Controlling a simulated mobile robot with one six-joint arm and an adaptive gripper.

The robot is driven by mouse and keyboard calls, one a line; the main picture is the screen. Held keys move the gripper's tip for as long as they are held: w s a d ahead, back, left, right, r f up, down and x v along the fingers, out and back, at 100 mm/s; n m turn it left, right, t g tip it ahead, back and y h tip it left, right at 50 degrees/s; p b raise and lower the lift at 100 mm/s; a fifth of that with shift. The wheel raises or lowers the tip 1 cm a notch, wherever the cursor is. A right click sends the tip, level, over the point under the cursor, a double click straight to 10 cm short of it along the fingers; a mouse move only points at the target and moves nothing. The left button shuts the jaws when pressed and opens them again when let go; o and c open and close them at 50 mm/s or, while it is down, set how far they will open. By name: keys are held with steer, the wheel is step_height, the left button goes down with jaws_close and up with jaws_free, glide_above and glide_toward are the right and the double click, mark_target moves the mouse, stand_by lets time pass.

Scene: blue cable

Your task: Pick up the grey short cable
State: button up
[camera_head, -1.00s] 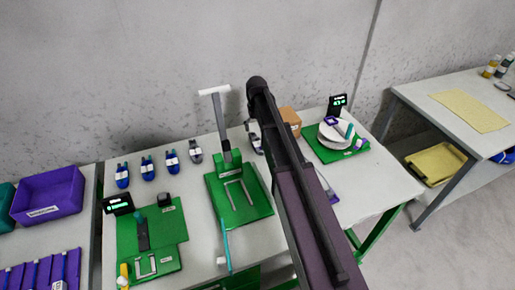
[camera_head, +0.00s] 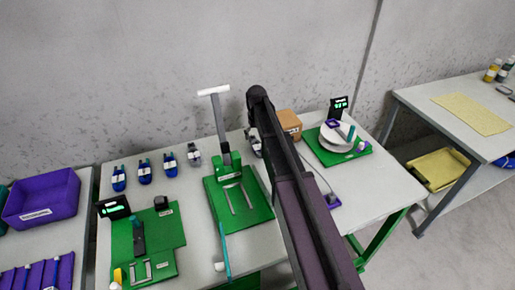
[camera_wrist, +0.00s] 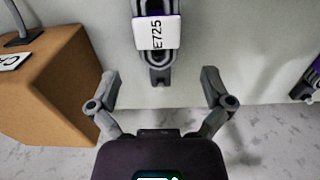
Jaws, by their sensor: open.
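A grey short cable (camera_wrist: 155,62) with a white label reading E725 lies on the table at the top middle of the wrist view. In the head view a grey cable (camera_head: 253,141) is partly hidden behind my arm, beside the brown box. Another grey cable (camera_head: 194,154) lies to its left, at the end of the row of blue cables. My gripper (camera_wrist: 159,84) is open and empty. Its two fingers are spread to the left and right of the labelled cable's lower end, and I see no contact. In the head view my arm hides the gripper.
The brown box (camera_wrist: 48,85) stands close to the left finger in the wrist view; it also shows in the head view (camera_head: 288,124). Several blue cables (camera_head: 144,170) lie along the table's back. A green fixture (camera_head: 232,200) stands left of my arm, a white plate (camera_head: 333,140) right.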

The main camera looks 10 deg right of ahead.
mark_target(258, 145)
steer(key=shift+s+d+f+b, duration=0.1)
steer(key=shift+s+f+b, duration=0.05)
steer(key=shift+f+b, duration=0.75)
steer(key=shift+s+d+f+b, duration=0.1)
steer(key=shift+s+f+b, duration=0.05)
steer(key=shift+f+b, duration=1.5)
steer(key=shift+f, duration=0.05)
steer(key=c, duration=1.2)
